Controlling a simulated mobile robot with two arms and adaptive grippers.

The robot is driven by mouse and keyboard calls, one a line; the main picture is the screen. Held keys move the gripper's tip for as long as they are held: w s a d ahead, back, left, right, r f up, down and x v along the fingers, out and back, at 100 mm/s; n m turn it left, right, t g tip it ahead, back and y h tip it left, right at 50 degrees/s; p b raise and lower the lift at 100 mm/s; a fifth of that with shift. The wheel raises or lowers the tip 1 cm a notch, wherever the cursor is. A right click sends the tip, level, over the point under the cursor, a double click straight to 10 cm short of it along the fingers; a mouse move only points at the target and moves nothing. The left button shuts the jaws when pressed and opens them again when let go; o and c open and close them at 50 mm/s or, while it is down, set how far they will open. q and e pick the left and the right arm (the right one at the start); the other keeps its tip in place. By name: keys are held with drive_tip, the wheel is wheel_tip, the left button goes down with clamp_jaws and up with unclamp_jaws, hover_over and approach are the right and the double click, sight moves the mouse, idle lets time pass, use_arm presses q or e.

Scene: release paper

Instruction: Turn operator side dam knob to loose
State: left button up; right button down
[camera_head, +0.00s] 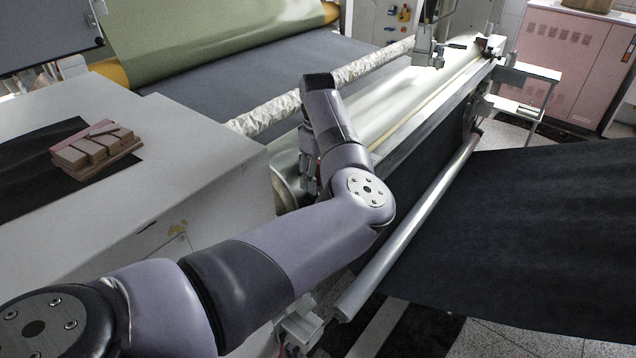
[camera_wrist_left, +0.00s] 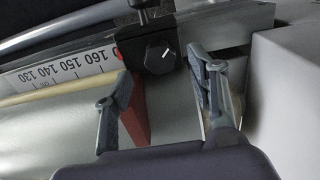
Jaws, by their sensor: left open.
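The dark round knob (camera_wrist_left: 160,54) with a white pointer mark is on the front of a black block (camera_wrist_left: 132,52) in the left wrist view. The mark is slanted. My left gripper (camera_wrist_left: 160,78) is open, with one finger on either side below the knob. In the head view my left gripper (camera_head: 308,172) is mostly hidden behind my wrist, by the near end of the metal roller trough (camera_head: 400,100). The knob is hidden there.
A numbered scale (camera_wrist_left: 70,68) runs left from the block, with a red plate (camera_wrist_left: 134,112) below it. A white cabinet (camera_head: 190,150) stands close at the left of my arm. A long metal bar (camera_head: 405,235) and dark sheet (camera_head: 540,230) are at the right.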

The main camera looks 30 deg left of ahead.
sight(318, 190)
use_arm(q)
wheel_tip(318, 190, down, 2)
drive_tip(key=shift+f, duration=0.85)
drive_tip(key=shift+c, duration=1.2)
drive_tip(key=c, duration=0.9)
use_arm(e)
drive_tip(key=shift+s+a+r, duration=0.1)
drive_tip(key=shift+s+r, duration=0.2)
drive_tip(key=shift+r, duration=0.05)
